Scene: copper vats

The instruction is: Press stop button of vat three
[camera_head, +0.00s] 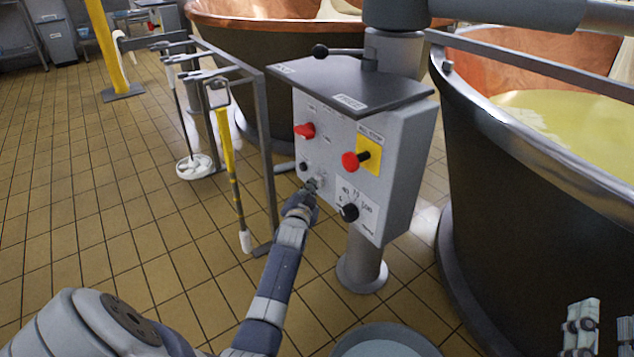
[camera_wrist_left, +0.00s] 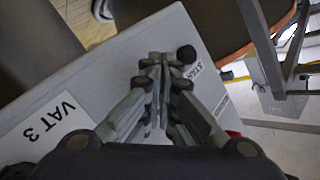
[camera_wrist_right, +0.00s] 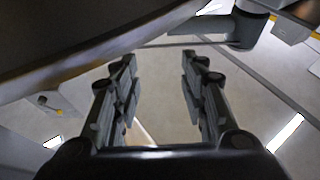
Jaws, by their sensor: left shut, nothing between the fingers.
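The grey control box (camera_head: 400,190) of the vat stands on a post. A small black button (camera_head: 304,167) is just above the tips; in the left wrist view a black button (camera_wrist_left: 186,54) sits beside a "START" label. No stop button is clearly visible; the fingertips hide part of the panel. My right gripper (camera_wrist_right: 160,95) is open and empty.
The panel also has a red switch (camera_head: 304,130), a red emergency knob (camera_head: 352,161) on yellow, and a black dial (camera_head: 349,212). A vat (camera_head: 500,210) with yellow liquid stands right. A rack (camera_head: 268,160) with hanging tools stands left.

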